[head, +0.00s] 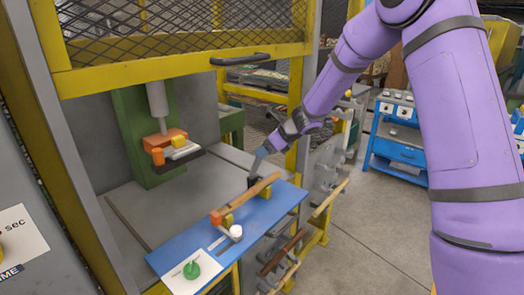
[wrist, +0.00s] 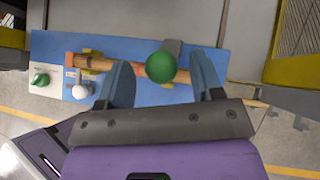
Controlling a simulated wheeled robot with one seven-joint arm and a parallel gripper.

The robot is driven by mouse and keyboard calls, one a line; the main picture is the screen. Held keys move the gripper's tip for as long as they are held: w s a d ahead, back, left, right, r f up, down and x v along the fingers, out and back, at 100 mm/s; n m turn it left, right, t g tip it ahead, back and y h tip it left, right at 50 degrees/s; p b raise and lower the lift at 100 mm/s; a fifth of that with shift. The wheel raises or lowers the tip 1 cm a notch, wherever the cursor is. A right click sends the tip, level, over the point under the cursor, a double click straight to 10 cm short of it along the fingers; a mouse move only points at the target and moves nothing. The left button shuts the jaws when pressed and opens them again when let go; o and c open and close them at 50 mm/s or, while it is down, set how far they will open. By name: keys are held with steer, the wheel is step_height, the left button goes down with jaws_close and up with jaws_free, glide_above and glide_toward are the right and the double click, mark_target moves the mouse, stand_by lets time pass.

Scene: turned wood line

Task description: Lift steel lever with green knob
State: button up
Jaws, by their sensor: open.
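A round green knob (wrist: 160,67) shows in the wrist view between the two blue fingers of my gripper (wrist: 160,84). A gap shows on each side of it, and I cannot tell its depth relative to the fingertips. A grey piece (wrist: 172,47) shows just behind the knob; the rest of the lever is hidden. In the head view my gripper (head: 260,160) is over the far right end of the blue panel (head: 180,248), beside a dark block (head: 253,181). I cannot make out the green knob there. My gripper is open and empty.
A turned wooden piece (head: 247,197) lies on yellow supports on the panel. Nearer are a white-knobbed lever (head: 236,231) and a green control (head: 191,269) on a white plate. A yellow-framed mesh guard (head: 180,35) hangs above. A blue cart (head: 400,150) stands at right.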

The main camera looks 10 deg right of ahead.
steer(key=v, duration=0.9)
steer(key=shift+r, duration=0.1)
